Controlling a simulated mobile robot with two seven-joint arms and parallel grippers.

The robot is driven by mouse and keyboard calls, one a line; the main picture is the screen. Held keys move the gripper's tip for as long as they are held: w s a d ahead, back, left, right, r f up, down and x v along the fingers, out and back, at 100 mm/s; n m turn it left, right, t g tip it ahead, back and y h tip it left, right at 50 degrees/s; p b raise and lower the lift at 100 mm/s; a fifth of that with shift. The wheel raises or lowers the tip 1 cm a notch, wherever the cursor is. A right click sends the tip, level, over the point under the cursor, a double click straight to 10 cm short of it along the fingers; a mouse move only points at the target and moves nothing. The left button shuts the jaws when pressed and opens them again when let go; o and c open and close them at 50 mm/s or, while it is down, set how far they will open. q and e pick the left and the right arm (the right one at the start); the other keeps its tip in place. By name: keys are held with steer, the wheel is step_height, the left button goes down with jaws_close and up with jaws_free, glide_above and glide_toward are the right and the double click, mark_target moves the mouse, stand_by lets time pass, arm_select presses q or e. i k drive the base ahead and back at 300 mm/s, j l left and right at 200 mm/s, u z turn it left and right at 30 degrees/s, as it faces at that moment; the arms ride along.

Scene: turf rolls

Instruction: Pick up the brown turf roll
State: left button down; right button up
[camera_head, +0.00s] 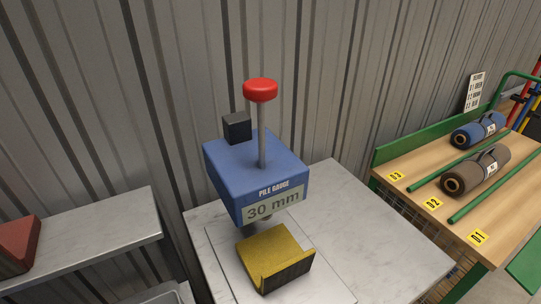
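The brown turf roll (475,172) lies on a wooden-topped bench (405,168) at the right of the head view. It has a dark strap or handle and a small white label, and its spiral end faces left and toward me. It rests in the lane marked 02, between two green rails. A blue turf roll (477,130) lies behind it in the lane marked 03. Neither of my grippers shows in the view.
A blue pile gauge (255,168) marked 30 mm, with a red knob (260,89) and a yellow block (272,255) below, stands on a grey table (338,190) in front. A grey shelf (95,232) with a red object (20,245) is at left. Corrugated wall stands behind.

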mark_target(471, 172)
steer(key=z, duration=1.4)
steer(key=i+l+u, duration=0.25)
steer(key=l+u, duration=0.2)
steer(key=l, duration=1.15)
steer(key=l+u, duration=0.45)
steer(key=l, duration=1.2)
